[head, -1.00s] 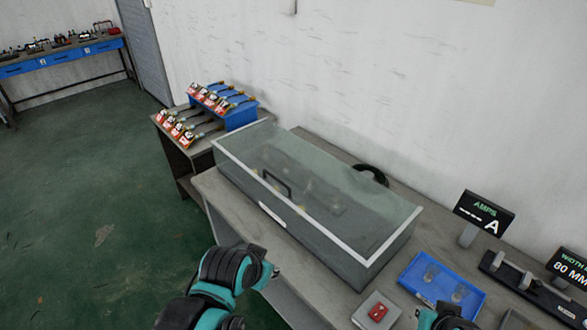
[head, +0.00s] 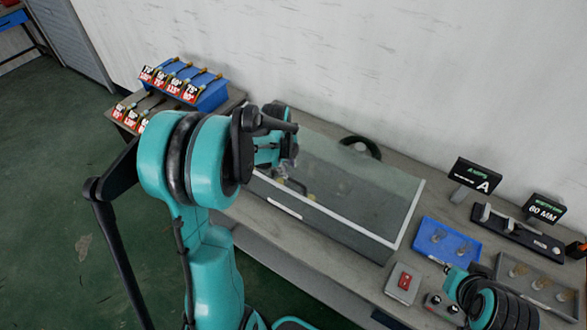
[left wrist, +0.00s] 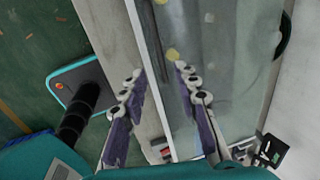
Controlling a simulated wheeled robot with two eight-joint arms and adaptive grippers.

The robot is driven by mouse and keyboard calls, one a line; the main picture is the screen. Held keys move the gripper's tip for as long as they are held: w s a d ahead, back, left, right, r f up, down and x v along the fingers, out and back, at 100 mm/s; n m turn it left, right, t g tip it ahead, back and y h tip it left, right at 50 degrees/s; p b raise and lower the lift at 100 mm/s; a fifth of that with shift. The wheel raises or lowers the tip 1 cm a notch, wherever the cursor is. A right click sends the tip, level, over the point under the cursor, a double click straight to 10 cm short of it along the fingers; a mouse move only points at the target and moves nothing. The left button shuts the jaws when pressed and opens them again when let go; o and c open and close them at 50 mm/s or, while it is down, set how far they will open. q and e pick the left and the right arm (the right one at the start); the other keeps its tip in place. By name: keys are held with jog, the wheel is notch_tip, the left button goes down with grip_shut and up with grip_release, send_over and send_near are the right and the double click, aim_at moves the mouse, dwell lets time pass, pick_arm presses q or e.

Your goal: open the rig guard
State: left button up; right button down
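The rig guard (head: 375,205), a long clear box cover with a pale rim, stands on the grey bench in the head view and looks closed. It also shows in the left wrist view (left wrist: 235,70). My left arm reaches over the left part of the guard and hides that end and the front handle in the head view. In the left wrist view my left gripper (left wrist: 158,73) has its two fingers apart with nothing between the tips, above the guard's front rim. A thin dark bar, perhaps the handle, shows just past the fingertips. My right gripper is not visible.
A blue rack (head: 210,97) of tagged parts stands at the left. My right arm is at the lower right. A wall runs behind the bench.

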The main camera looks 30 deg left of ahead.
aim_at(291, 180)
pick_arm(q)
jog(key=f, duration=0.3)
jog(key=w+f, duration=0.1)
jog(key=f, duration=0.3)
jog(key=shift+w+d+b, duration=0.15)
jog(key=shift+w+b, duration=0.05)
jog(key=shift+b, duration=0.2)
grip_shut()
